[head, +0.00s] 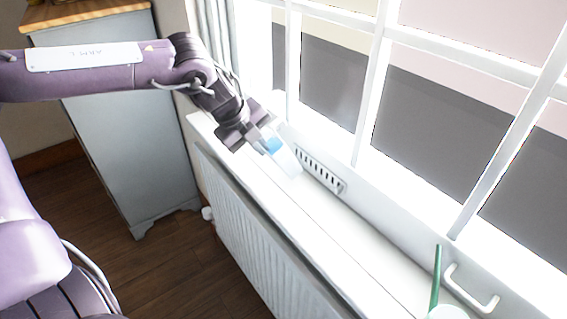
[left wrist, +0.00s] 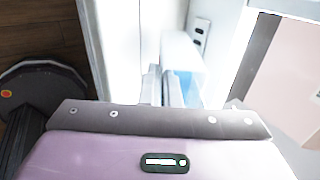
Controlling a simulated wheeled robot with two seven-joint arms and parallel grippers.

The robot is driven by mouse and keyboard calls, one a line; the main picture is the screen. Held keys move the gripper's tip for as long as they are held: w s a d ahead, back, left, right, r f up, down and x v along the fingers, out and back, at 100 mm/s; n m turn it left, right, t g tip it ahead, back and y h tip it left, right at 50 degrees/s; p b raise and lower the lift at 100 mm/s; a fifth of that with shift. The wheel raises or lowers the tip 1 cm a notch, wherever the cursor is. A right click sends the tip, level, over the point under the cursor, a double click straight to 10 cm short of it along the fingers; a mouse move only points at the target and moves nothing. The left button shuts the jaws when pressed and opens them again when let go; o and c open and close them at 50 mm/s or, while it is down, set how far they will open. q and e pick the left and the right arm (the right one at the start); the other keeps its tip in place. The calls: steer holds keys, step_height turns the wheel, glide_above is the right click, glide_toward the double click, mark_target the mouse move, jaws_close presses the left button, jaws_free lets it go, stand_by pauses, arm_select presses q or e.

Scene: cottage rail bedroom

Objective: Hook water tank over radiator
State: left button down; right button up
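The water tank (head: 286,158) is a small pale, translucent box with blue showing at its near side. It is at my left gripper (head: 262,140), above the far end of the white sill over the radiator (head: 250,235). In the left wrist view the tank (left wrist: 184,50) stands out beyond the fingers (left wrist: 162,88), with blue (left wrist: 188,85) close to the right finger. The fingers are close together and look shut on the tank's near part; the exact contact is hard to see. My right gripper is not in view.
A window with white bars runs along the right, with a slotted vent (head: 320,168) below it. A green stick (head: 435,278) and a white handle (head: 470,290) are at lower right. A grey cabinet (head: 125,140) stands left. The middle of the sill is clear.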

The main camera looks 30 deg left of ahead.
arm_select(q)
steer(key=s+a+p, duration=0.3)
steer(key=s+p, duration=0.2)
steer(key=s, duration=0.3)
steer(key=s+a+p, duration=0.4)
steer(key=s+p, duration=0.1)
steer(key=s, duration=0.4)
steer(key=shift+s+p, duration=0.15)
steer(key=shift+p, duration=0.15)
stand_by(0.7)
